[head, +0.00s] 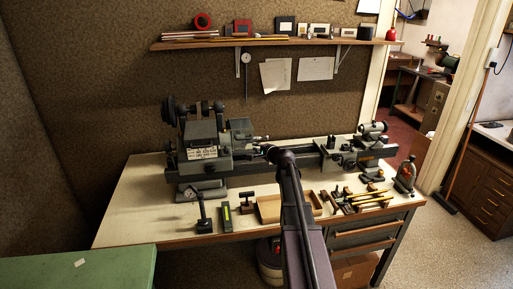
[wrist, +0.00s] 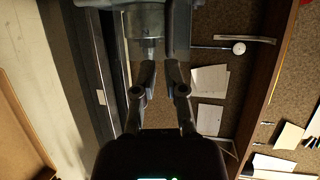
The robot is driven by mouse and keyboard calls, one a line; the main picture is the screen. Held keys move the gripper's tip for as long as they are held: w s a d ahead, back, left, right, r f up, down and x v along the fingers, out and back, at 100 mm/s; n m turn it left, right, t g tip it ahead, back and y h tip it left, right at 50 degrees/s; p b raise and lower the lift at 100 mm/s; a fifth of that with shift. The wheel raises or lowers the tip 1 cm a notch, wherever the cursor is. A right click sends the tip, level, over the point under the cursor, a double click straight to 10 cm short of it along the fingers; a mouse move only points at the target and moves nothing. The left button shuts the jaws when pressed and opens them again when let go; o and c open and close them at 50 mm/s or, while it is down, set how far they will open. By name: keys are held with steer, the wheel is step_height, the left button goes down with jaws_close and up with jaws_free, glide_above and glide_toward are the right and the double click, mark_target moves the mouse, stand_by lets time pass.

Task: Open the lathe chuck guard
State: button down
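The grey lathe (head: 205,140) stands on the bench, with its headstock at the left and its bed running right. In the wrist view a grey metal cylinder (wrist: 148,20), seemingly the chuck end, lies just beyond my fingertips. A dark upright piece (wrist: 178,30) beside it may be the chuck guard; I cannot tell for sure, nor whether it is open. My gripper (wrist: 160,72) points toward these parts. Its fingers are apart with a narrow empty gap and hold nothing visible. In the head view my own arm hides the gripper.
A wooden tray (head: 269,209), a green-marked block (head: 227,217) and small tools lie along the bench front. The tailstock (head: 372,138) is at the bed's right end. A shelf (head: 270,42) with papers below it hangs behind. A green surface (head: 80,272) is at lower left.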

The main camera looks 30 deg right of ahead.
steer(key=s+a+f+n+g+y, duration=0.1)
steer(key=s+a+f+n+g, duration=0.25)
steer(key=a, duration=0.35)
steer(key=s+a+f+n+g+y+b, duration=0.1)
steer(key=s+a+f+n+g, duration=0.2)
steer(key=a, duration=0.4)
steer(key=s+a+f+n+g+y, duration=0.1)
steer(key=s+a+f+n, duration=0.35)
steer(key=a, duration=0.25)
steer(key=s+a+f+n+g+h, duration=0.2)
steer(key=s+a+f+n+g, duration=0.1)
steer(key=s, duration=0.7)
steer(key=s+a+f+n+g+h+b, duration=0.1)
steer(key=s+a+f+n+g+h, duration=0.2)
steer(key=s, duration=0.7)
steer(key=shift+a+g, duration=0.65)
steer(key=shift+g, duration=0.3)
